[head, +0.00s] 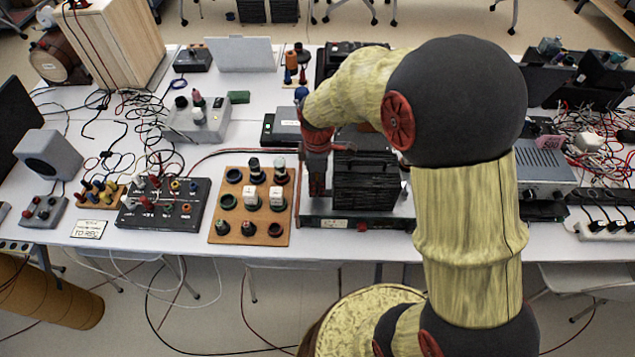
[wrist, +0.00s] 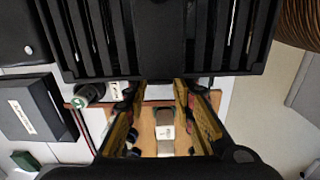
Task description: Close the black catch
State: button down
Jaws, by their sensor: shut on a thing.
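The black finned unit (head: 365,172) stands near the table's front edge, right of my gripper (head: 318,185). In the wrist view, the black catch (wrist: 160,55) appears as the dark upright piece in the middle of the fins. My gripper (wrist: 160,88) reaches up to its lower end, with one finger on each side. The gripper is shut on it, though the dark contact between fingertips and catch is hard to make out. In the head view my arm hides part of the unit, and I cannot pick out the catch there.
A wooden board (head: 226,228) with several jars and white blocks lies left of the unit. A black terminal box (head: 164,203) sits farther left. A grey power supply (head: 535,165) and tangled cables stand to the right.

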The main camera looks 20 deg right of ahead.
jog(key=shift+m+p, duration=0.45)
jog(key=shift+m, duration=0.05)
jog(key=m+p, duration=0.3)
jog(key=shift+r+m, duration=0.15)
jog(key=shift+m, duration=0.25)
jog(key=m+p, duration=0.2)
jog(key=m, duration=0.2)
jog(key=m+p, duration=0.2)
jog(key=m, duration=0.3)
jog(key=shift+p, duration=0.3)
jog(key=shift+m+p, duration=0.7)
jog(key=shift+m, duration=1.3)
jog(key=c, duration=1.5)
grip_release()
jog(key=shift+f, duration=0.2)
